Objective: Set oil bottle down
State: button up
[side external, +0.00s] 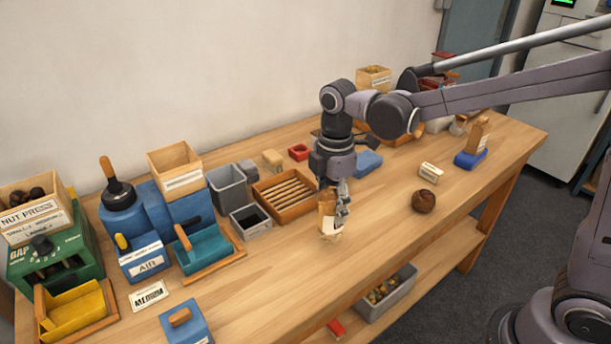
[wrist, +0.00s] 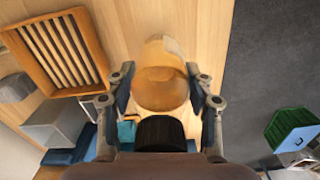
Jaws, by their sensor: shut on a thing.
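The oil bottle (side external: 327,212) is amber with a pale label and stands about upright near the middle of the wooden table. In the wrist view the bottle (wrist: 160,85) shows amber and translucent, with a black cap at the near end. My gripper (side external: 336,200) comes down on it from above. Its two fingers (wrist: 160,95) are closed around the bottle's sides. The bottle's base is at or just above the tabletop; I cannot tell whether it touches. Part of the bottle is hidden behind the fingers in the side view.
A slatted wooden tray (side external: 285,210) and a grey bin (side external: 250,222) lie just left of the bottle. A brown ball (side external: 424,201) and a small labelled block (side external: 430,172) lie to the right. The table's front edge is near; the wood in front of the bottle is clear.

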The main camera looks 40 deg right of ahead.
jog(key=shift+f, duration=0.9)
jog(key=shift+f, duration=0.15)
jog(key=o, duration=1.4)
